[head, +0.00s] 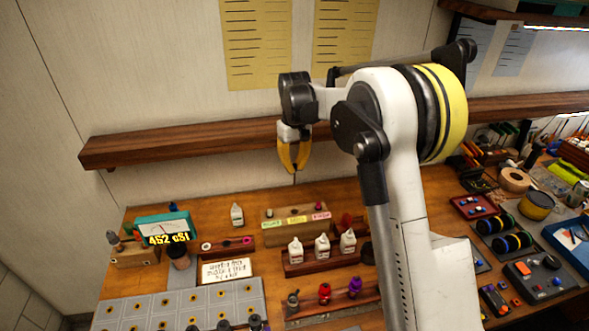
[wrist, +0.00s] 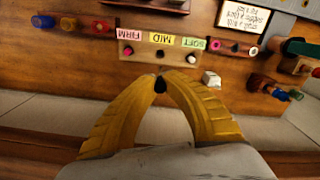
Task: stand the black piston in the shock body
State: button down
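My gripper (head: 294,167) is up in the air in front of the wall shelf, pointing down. Its yellow fingers close on a small black piece, seemingly the black piston; its tip (wrist: 160,85) shows between the fingertips in the wrist view. In the head view a thin dark stem (head: 295,179) hangs below the fingers. The piston is well above the bench and touches nothing there.
A wooden block with SOFT, MID and FIRM labels (head: 283,227) stands near the back of the bench. White bottles (head: 322,246) stand in a rack before it. A teal gauge (head: 163,225) is at the left. The wooden shelf (head: 200,144) runs behind my gripper.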

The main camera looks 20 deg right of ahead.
jog(key=shift+r+p, duration=1.6)
jog(key=shift+r, duration=1.45)
